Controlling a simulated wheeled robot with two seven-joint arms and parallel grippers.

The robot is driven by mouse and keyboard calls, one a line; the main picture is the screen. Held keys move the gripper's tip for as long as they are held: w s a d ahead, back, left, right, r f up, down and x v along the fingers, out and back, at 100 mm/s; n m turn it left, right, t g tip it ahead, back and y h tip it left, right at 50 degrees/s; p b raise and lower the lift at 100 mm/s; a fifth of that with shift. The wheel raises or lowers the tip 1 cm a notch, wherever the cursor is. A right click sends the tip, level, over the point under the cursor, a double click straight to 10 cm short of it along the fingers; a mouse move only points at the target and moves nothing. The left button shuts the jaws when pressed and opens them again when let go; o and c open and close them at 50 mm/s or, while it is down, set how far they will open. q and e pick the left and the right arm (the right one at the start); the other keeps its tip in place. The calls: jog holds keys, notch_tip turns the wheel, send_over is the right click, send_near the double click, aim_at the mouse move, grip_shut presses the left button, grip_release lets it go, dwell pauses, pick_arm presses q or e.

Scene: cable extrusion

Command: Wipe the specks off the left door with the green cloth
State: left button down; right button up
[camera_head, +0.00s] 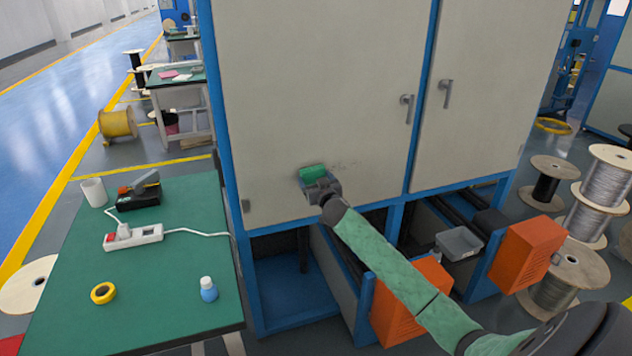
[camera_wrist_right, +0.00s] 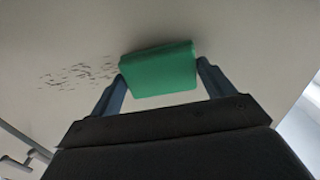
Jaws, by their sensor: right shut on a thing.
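The green cloth (camera_head: 312,173) is a folded pad held in my right gripper (camera_head: 318,184). In the right wrist view the cloth (camera_wrist_right: 158,70) sits between the two fingertips (camera_wrist_right: 160,78) of the shut gripper, up close to the pale door surface; whether it touches cannot be told. The left door (camera_head: 310,90) is the cabinet's pale grey left panel. Dark specks (camera_head: 348,164) show on it just right of the cloth in the head view. In the wrist view the specks (camera_wrist_right: 78,74) lie to the left of the cloth. My left gripper is not in view.
A green table (camera_head: 150,275) at left holds a power strip (camera_head: 133,237), yellow tape (camera_head: 103,292), a small bottle (camera_head: 208,289), a white cup (camera_head: 94,192) and a black device (camera_head: 138,192). Orange boxes (camera_head: 412,300) and cable spools (camera_head: 590,225) stand low at right.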

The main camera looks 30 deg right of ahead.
aim_at(323, 175)
jog(key=shift+w+d, duration=0.1)
jog(key=shift+w, duration=0.4)
